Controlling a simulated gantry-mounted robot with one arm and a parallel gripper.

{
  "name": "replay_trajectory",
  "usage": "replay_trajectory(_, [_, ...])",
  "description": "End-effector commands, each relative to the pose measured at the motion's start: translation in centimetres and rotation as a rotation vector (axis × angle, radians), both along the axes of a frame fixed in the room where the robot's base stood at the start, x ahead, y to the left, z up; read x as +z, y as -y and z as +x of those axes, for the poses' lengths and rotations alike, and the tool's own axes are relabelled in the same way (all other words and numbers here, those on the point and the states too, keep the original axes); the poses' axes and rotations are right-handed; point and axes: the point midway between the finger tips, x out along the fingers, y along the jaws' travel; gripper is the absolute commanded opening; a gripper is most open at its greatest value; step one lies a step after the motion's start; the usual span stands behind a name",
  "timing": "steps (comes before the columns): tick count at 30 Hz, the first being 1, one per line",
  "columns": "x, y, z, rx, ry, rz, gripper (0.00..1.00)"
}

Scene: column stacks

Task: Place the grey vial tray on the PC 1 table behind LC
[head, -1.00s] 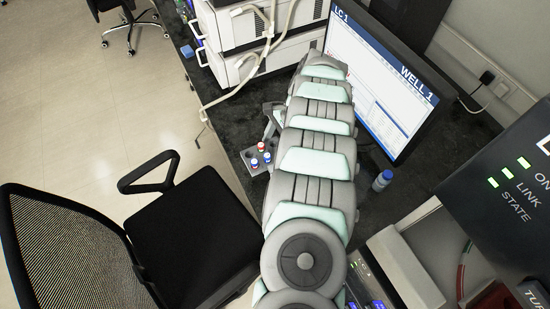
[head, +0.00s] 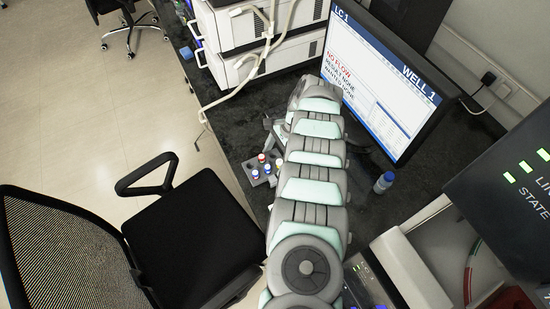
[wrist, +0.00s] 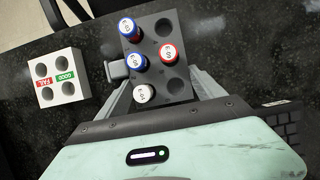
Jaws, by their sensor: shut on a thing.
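The grey vial tray (wrist: 150,45) is between the fingers of my gripper (wrist: 155,72) in the wrist view, and the gripper is shut on it. The tray holds several capped vials: two blue-capped, one red-capped (wrist: 168,53) and one white-capped (wrist: 144,93); other holes are empty. In the head view the tray (head: 249,163) shows at the left side of my arm, over or on the dark bench top near its front edge. My arm hides the fingers and part of the tray there. I cannot tell whether the tray touches the bench.
A white block (wrist: 66,92) with green and red labels stands left of the tray. A monitor (head: 375,85) marked LC 1 and a blue-capped bottle (head: 384,182) are right of my arm. White stacked instruments (head: 265,60) stand beyond. A black chair (head: 190,235) is in front.

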Motion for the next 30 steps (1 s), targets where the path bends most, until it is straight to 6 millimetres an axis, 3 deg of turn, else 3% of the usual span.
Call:
replay_trajectory(2, [-0.4,0.0,0.0,0.0,0.0,0.0,0.3])
replay_trajectory(3, [-0.3,0.0,0.0,0.0,0.0,0.0,0.79])
replay_trajectory(10, [-0.3,0.0,0.0,0.0,0.0,0.0,0.98])
replay_trajectory(22, [0.7,0.2,0.1,0.001,0.002,0.0,1.0])
replay_trajectory(30, [5.8,2.2,1.1,0.0,0.005,-0.001,1.0])
